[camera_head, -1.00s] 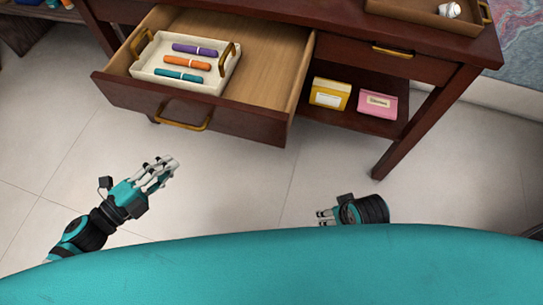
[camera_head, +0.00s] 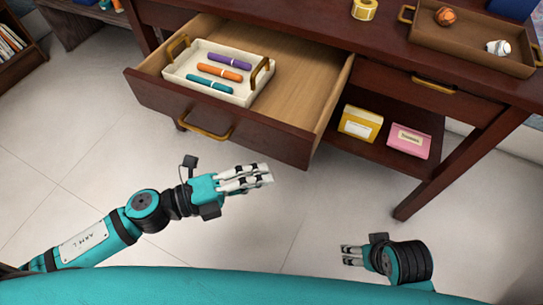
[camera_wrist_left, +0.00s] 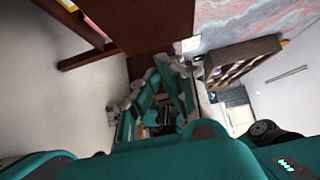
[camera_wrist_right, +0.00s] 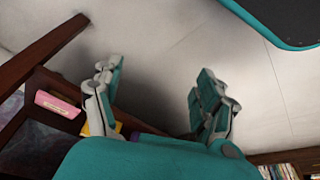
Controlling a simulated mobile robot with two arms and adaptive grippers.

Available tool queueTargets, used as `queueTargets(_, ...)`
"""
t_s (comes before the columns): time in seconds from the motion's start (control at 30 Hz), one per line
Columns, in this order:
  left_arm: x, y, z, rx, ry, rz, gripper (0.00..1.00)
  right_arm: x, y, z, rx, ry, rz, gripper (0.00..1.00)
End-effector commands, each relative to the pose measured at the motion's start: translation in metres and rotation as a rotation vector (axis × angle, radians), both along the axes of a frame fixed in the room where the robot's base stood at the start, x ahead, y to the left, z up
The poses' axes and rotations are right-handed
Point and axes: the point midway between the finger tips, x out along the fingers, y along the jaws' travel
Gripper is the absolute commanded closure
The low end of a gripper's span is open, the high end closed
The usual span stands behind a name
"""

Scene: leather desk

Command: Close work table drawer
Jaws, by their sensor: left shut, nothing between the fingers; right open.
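The dark wooden work table (camera_head: 460,82) has its left drawer (camera_head: 225,122) pulled out, with a brass handle (camera_head: 205,132) on its front. In the drawer is a cream tray (camera_head: 240,98) with brass handles, holding a purple, an orange and a teal marker. My left gripper (camera_head: 268,174) is shut and empty, in front of and below the drawer front, apart from it. My right gripper (camera_head: 347,255) is open and empty at the lower right, away from the table; its spread fingers show in the right wrist view (camera_wrist_right: 152,95).
A second drawer (camera_head: 440,85) at the right is closed. A yellow box (camera_head: 360,123) and a pink box (camera_head: 408,141) stand on the lower shelf. A brown tray (camera_head: 470,45) with two balls and a tape roll (camera_head: 364,9) are on the tabletop. The tiled floor in front is clear.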

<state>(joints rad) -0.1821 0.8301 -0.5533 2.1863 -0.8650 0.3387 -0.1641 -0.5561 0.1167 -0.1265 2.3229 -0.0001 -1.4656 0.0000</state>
Motion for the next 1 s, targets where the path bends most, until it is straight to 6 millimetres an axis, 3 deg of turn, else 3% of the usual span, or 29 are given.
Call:
queueTargets(0.07,0.008,-0.011,0.003,-0.001,-0.006,-0.001,1.00,0.001,0.000,-0.007,0.000,0.007,0.000,0.25)
queueTargets(0.3,0.035,-0.019,0.001,0.000,-0.003,0.001,1.00,0.002,0.001,-0.010,0.000,0.004,0.000,0.25)
queueTargets(1.0,0.051,-0.025,0.002,0.000,-0.003,0.001,1.00,0.003,0.001,-0.011,0.001,0.002,0.000,0.25)
